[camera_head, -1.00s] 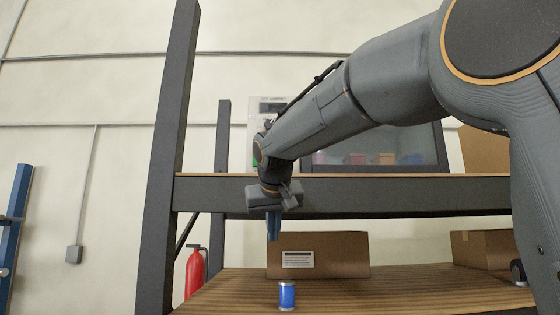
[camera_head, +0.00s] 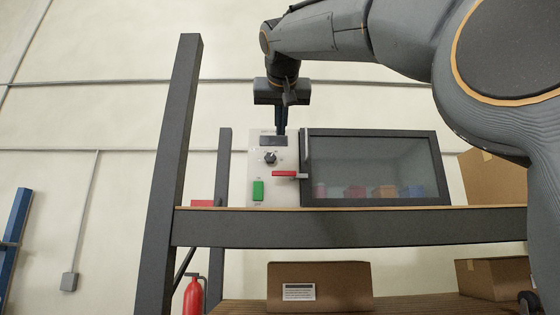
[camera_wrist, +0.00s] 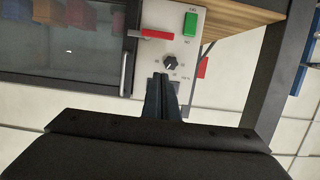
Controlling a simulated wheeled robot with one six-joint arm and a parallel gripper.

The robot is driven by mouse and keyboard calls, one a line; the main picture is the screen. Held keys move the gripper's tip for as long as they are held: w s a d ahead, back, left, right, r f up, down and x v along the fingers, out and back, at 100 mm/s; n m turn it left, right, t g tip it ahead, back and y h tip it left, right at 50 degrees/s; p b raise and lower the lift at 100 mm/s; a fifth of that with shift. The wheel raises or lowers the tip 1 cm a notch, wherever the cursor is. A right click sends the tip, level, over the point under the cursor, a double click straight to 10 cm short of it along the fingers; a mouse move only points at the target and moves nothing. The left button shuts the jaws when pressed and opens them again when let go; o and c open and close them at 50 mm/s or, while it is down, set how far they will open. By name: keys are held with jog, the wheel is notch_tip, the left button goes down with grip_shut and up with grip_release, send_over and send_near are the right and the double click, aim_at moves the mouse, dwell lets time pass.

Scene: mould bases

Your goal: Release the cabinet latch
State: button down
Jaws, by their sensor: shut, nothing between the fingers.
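The cabinet (camera_head: 370,165) stands on the upper shelf, with a dark glass door and a pale control panel (camera_head: 256,170) at its left. A red latch handle (camera_head: 284,174) lies horizontal across the panel beside the door's edge; it also shows in the wrist view (camera_wrist: 157,34). My gripper (camera_head: 281,132) points down in front of the panel's top, near the dark display, above the knob (camera_head: 270,157) and the latch. Its fingers are together and empty. In the wrist view the fingertips (camera_wrist: 160,76) show close to the knob, apart from the red latch.
A green switch (camera_head: 258,190) is low on the panel. The shelf post (camera_head: 172,150) rises at left. Coloured blocks show behind the glass. Cardboard boxes (camera_head: 320,275) sit on the lower shelf, and a fire extinguisher (camera_head: 193,296) stands behind.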

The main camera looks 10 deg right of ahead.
jog(key=shift+w, duration=0.1)
jog(key=p, duration=0.4)
send_over(290, 175)
jog(key=s+a, duration=0.2)
jog(key=a, duration=0.2)
notch_tip(290, 175, down, 2)
jog(key=shift+s+d+f, duration=0.1)
jog(key=shift+d+f, duration=0.05)
jog(key=shift+f, duration=0.95)
jog(key=shift+d+f, duration=0.1)
jog(key=shift+f, duration=1)
